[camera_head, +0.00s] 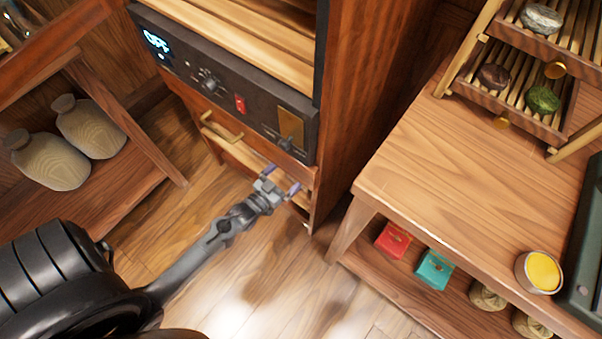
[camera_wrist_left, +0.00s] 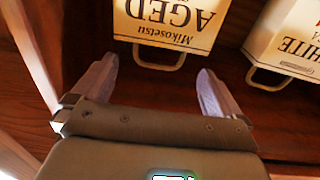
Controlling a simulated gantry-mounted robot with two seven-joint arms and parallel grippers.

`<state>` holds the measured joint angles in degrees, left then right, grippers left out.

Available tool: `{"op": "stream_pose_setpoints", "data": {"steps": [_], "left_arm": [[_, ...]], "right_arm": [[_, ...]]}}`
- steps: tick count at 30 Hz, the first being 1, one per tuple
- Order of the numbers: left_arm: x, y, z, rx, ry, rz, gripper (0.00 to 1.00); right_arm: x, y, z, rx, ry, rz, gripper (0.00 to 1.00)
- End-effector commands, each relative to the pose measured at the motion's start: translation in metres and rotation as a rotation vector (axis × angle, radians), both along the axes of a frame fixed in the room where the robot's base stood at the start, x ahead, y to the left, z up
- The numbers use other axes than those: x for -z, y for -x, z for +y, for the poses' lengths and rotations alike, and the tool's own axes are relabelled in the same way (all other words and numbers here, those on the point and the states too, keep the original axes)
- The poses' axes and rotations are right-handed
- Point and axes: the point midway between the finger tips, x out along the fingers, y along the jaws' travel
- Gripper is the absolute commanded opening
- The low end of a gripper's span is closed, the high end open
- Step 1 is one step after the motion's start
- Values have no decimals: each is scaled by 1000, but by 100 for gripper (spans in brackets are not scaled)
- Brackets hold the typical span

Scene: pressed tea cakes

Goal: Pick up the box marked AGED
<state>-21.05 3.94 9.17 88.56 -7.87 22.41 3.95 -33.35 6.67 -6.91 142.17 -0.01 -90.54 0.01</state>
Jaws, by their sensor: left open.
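The box marked AGED (camera_wrist_left: 165,18) is cream with dark lettering, upside down in the left wrist view at the top centre. It stands on a brown wooden shelf and has a small metal loop handle (camera_wrist_left: 158,63) at its near edge. My left gripper (camera_wrist_left: 157,76) is open, with one finger on each side of the handle and apart from the box. In the head view my left gripper (camera_head: 283,178) is at the lower opening of the wooden cabinet. The box itself cannot be made out there. My right gripper is not in view.
A second cream box marked WHITE (camera_wrist_left: 289,32) stands just right of the AGED box. The cabinet (camera_head: 365,90) has a control panel (camera_head: 225,88) above the opening. A wooden table (camera_head: 460,165) stands to the right, with red (camera_head: 393,241) and teal (camera_head: 434,269) boxes beneath.

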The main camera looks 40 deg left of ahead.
Motion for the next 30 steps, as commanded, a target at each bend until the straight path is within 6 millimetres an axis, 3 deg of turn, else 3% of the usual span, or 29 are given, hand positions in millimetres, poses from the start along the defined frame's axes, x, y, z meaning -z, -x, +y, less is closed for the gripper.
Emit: {"op": "stream_pose_setpoints", "data": {"steps": [3, 9, 19, 30], "left_arm": [[2, -17, -1, 0, 0, -5, 100], [-1, -37, -1, 0, 0, -3, 100], [-2, -41, -1, 0, 0, 0, 98], [-2, -41, -1, 0, 0, 0, 42]], "right_arm": [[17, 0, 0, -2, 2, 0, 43], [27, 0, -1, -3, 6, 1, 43], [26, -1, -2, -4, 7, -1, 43], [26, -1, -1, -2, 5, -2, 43]]}}
